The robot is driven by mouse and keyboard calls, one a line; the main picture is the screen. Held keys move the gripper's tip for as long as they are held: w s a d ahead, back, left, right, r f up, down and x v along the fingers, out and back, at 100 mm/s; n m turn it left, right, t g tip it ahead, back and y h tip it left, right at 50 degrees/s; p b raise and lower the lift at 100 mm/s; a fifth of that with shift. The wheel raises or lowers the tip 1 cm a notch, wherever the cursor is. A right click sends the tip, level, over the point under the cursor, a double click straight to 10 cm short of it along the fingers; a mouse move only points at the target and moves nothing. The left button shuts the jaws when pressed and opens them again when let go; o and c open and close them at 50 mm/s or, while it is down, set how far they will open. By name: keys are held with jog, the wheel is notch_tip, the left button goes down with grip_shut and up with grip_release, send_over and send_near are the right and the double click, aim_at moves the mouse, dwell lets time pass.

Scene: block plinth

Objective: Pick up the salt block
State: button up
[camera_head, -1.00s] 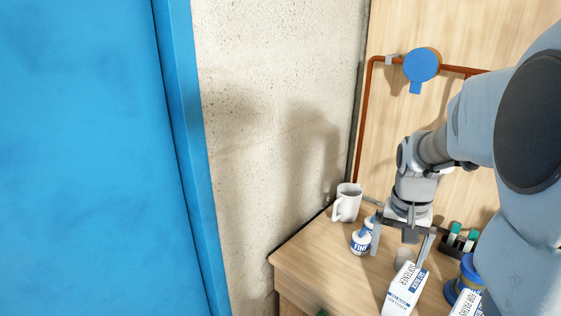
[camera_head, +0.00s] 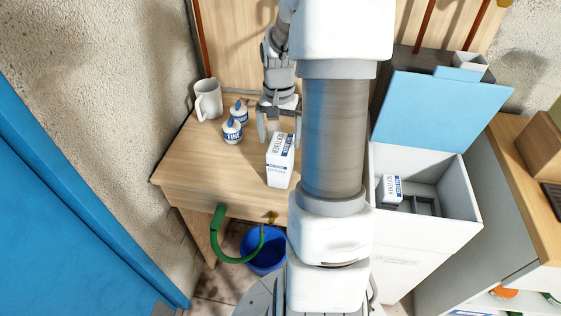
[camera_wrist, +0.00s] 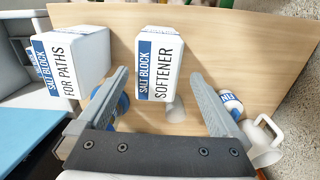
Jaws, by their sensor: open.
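The softener salt block (camera_head: 279,162) is a white carton with a blue label, standing on the wooden table in the head view. It also shows in the wrist view (camera_wrist: 160,62), ahead of and between my fingers. A second salt block, marked for paths (camera_wrist: 75,62), stands left of it in the wrist view; my column hides it in the head view. My gripper (camera_head: 279,128) is open and empty just behind the softener block, and its fingers show in the wrist view (camera_wrist: 160,76). Neither finger visibly grips a block.
A white mug (camera_head: 208,100) and two small jars marked fine (camera_head: 232,132) (camera_head: 239,113) stand left of my gripper. A small pale round object (camera_wrist: 175,111) is near the softener block. An open white bin (camera_head: 450,205) holds another softener carton (camera_head: 391,188). A blue bucket (camera_head: 264,250) is below.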

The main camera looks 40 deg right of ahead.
aim_at(281, 143)
jog(key=shift+s+d+f+b, duration=0.1)
jog(key=shift+f+b, duration=0.05)
jog(key=shift+f, duration=1.3)
jog(key=shift+d+f+b, duration=0.1)
jog(key=shift+f+b, duration=0.05)
jog(key=shift+f, duration=1.3)
jog(key=c, duration=1.2)
